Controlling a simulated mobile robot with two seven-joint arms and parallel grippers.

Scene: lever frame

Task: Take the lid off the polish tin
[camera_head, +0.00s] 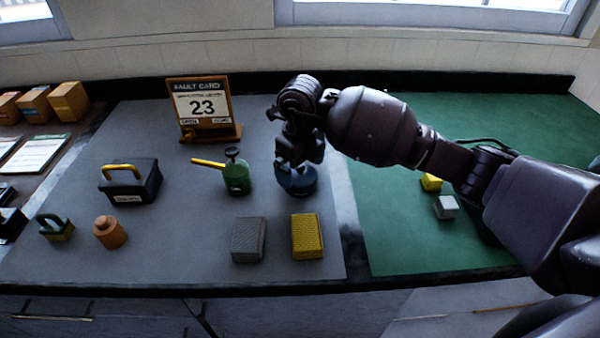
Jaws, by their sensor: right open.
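A round blue tin (300,186), which looks like the polish tin, stands on the grey mat (190,255) right of the green oil can. My right arm reaches in from the right, and its gripper (296,165) points down at the top of the tin. The right gripper is open. It hides most of the tin's top, so I cannot tell whether the fingers touch the lid. My left gripper is not in view.
A green oil can (236,176) with a yellow spout stands close left of the tin. Grey (248,240) and yellow (307,237) blocks lie in front. A fault card stand (205,107) is behind. A black box (130,182) and brown weight (109,232) stand left.

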